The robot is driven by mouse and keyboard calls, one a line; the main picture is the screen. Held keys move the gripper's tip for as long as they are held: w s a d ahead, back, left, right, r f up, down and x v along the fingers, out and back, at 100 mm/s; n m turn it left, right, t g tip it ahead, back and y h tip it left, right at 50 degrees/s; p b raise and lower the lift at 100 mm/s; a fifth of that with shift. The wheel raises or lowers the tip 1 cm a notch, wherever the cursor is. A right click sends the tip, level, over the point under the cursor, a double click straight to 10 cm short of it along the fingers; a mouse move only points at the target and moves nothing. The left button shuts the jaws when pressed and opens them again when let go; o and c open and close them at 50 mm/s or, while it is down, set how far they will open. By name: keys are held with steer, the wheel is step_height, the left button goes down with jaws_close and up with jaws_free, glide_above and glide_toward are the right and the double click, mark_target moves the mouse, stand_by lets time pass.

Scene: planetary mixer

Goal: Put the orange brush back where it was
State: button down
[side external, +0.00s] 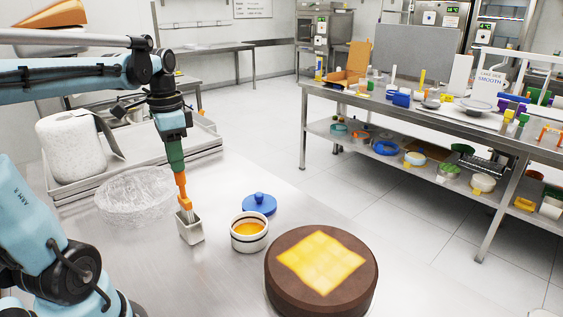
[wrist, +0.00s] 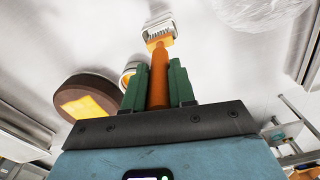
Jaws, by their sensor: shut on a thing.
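The orange brush (side external: 183,193) hangs upright, head down, in my gripper (side external: 177,168). The green fingers are shut on its handle, which also shows between the fingers (wrist: 159,72) in the wrist view as an orange shaft (wrist: 158,88). The brush head is at the mouth of a small square metal holder (side external: 190,234) on the steel table. The bristles look partly inside its rim; I cannot tell how deep. In the wrist view the holder (wrist: 150,22) shows around the bristles.
A white pot of orange glaze (side external: 249,238) stands right of the holder, with a blue lid (side external: 259,204) behind it. A brown cake with a yellow top (side external: 321,266) is at front right. A clear crumpled bowl (side external: 130,196) lies left; a paper roll (side external: 72,146) stands behind.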

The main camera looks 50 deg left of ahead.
mark_target(180, 181)
steer(key=shift+f, duration=2.45)
steer(key=c, duration=0.9)
jaws_free()
steer(key=shift+c, duration=0.2)
step_height(180, 181, up, 12)
steer(key=shift+r, duration=0.1)
steer(key=w+d+f+n+t, duration=0.1)
steer(key=w+d+f+t, duration=0.1)
steer(key=d+f, duration=0.4)
steer(key=w+d+f+n+t, duration=0.1)
steer(key=d+f+t, duration=0.4)
steer(key=d, duration=0.7)
steer(key=shift+x, duration=1.05)
